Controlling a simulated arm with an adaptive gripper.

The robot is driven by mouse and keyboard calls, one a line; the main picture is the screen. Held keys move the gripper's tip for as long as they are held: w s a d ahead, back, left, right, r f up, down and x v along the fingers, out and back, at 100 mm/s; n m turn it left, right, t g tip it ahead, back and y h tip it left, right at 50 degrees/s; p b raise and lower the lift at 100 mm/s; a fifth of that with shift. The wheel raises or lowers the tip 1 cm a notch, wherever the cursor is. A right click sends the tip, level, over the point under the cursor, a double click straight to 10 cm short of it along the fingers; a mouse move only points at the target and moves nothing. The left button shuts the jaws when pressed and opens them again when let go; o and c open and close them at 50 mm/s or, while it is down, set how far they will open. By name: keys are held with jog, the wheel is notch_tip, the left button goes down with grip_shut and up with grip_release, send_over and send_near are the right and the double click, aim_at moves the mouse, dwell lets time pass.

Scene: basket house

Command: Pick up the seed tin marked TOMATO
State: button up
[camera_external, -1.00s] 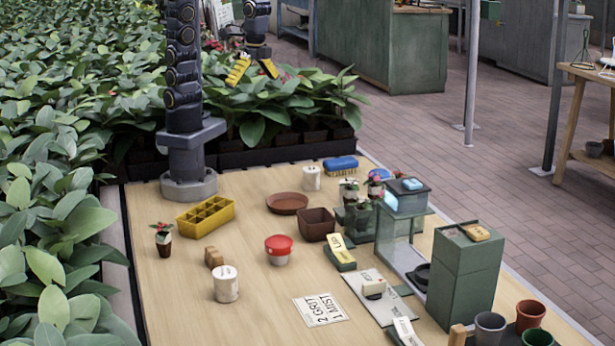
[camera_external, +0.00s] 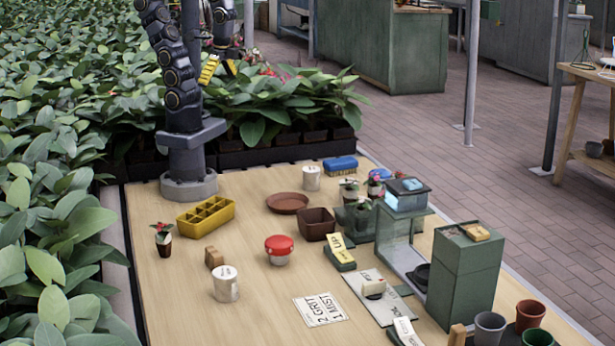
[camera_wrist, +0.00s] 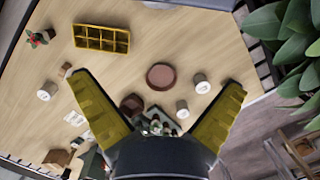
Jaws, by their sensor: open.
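Two white cylindrical tins stand on the wooden bench in the external view: a front one (camera_external: 226,284) with small dark writing on top, and a back one (camera_external: 311,178). The wrist view shows a white tin (camera_wrist: 47,91) at left and two more, one (camera_wrist: 202,83) beside the saucer and another (camera_wrist: 182,108) just below it. I cannot read TOMATO on any of them. A red-topped white pot (camera_external: 279,249) stands mid-bench. My gripper (camera_external: 219,68) is open and empty, raised above the plants behind the bench, apart from every tin. Its yellow fingers (camera_wrist: 158,85) are spread wide in the wrist view.
A yellow divided tray (camera_external: 206,216), a terracotta saucer (camera_external: 288,203), a square brown pot (camera_external: 317,224) and a small potted plant (camera_external: 162,239) stand on the bench. A tall green box (camera_external: 464,275) and a glass-sided case (camera_external: 403,235) stand at right. Front left is clear.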

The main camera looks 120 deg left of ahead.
jog(key=shift+c, duration=1.1)
